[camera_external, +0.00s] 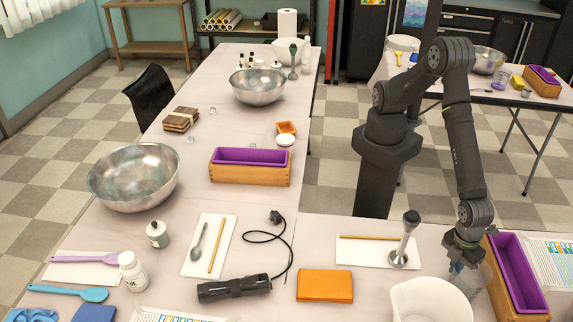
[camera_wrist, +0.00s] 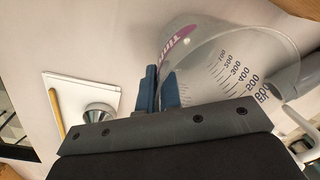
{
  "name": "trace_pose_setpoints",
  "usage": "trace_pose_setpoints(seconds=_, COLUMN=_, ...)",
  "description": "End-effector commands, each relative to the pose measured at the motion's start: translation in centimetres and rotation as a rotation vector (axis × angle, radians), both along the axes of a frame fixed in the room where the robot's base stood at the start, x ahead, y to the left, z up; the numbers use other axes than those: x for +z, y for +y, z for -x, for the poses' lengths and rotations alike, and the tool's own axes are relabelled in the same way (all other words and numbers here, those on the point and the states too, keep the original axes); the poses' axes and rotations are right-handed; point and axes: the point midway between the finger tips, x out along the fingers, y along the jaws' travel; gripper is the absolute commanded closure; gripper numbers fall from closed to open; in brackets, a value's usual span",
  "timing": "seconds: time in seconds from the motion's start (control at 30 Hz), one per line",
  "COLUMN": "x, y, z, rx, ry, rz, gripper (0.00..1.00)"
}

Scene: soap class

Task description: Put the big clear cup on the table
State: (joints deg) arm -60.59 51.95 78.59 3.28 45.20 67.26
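The big clear cup (camera_wrist: 225,62) has measuring marks and a purple logo. It fills the upper right of the wrist view. In the external view the cup (camera_external: 467,280) shows faintly under my gripper (camera_external: 462,252), between the white tub and the purple-lined mold. In the wrist view my gripper's blue fingers (camera_wrist: 160,90) are close together at the cup's left edge and look shut on its wall. Whether the cup touches the table (camera_external: 385,290) is hard to tell.
A white tub (camera_external: 430,303) is left of the cup and a wooden mold with purple liner (camera_external: 520,275) is right. An orange block (camera_external: 325,286) lies further left. Bare table lies between them.

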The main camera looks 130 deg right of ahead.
Motion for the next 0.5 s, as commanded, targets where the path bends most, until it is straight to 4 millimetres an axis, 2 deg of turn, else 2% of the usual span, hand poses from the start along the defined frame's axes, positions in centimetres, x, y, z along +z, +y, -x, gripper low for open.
trace_pose_setpoints(seconds=0.07, x=-0.23, y=0.00, z=0.00, rx=0.000, ry=0.000, rz=0.000, gripper=1.00)
trace_pose_setpoints(seconds=0.2, x=-0.25, y=0.01, z=-0.01, rx=0.000, ry=0.000, rz=0.000, gripper=0.74)
trace_pose_setpoints(seconds=0.5, x=-0.12, y=0.01, z=0.00, rx=0.000, ry=0.000, rz=0.000, gripper=0.74)
